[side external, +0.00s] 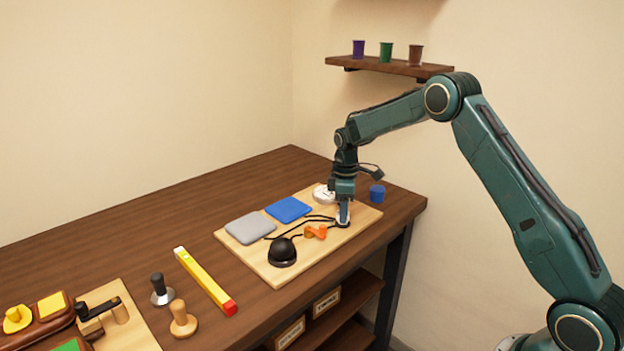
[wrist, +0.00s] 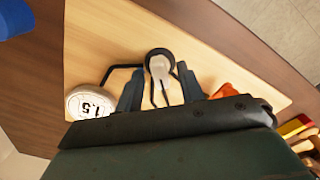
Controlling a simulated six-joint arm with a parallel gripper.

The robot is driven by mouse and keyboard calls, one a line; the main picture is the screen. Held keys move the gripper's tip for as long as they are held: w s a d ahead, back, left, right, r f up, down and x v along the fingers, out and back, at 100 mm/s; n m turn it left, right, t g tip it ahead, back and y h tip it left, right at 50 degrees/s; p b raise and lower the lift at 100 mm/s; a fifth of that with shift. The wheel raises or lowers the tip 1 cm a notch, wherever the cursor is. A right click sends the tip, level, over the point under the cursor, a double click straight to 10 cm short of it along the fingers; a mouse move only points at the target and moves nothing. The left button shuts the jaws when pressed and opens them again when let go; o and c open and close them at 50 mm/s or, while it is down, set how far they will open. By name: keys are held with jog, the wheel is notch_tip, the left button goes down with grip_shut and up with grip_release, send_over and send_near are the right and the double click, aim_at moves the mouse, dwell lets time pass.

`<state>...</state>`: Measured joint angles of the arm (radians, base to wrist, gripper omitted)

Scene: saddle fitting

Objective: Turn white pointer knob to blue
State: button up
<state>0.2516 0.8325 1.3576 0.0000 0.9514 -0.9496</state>
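A pale, narrow piece in a dark round rim (wrist: 160,66) shows between my fingers in the wrist view; it may be the white pointer knob, but I cannot tell for sure. My gripper (wrist: 160,92) points down over it with its two dark fingers apart, one on each side. In the side view my gripper (side external: 343,212) is low over the right end of the light wooden board (side external: 270,262) and hides most of this piece. A blue square pad (side external: 288,209) lies on the board. No blue mark at the piece is readable.
A white round dial reading 1.5 (wrist: 90,102) sits close beside my gripper. An orange piece (side external: 315,232), a black dome (side external: 282,252), dark cords and a grey pad (side external: 250,228) share the board.

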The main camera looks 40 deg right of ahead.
jog(key=shift+f, duration=0.2)
grip_shut()
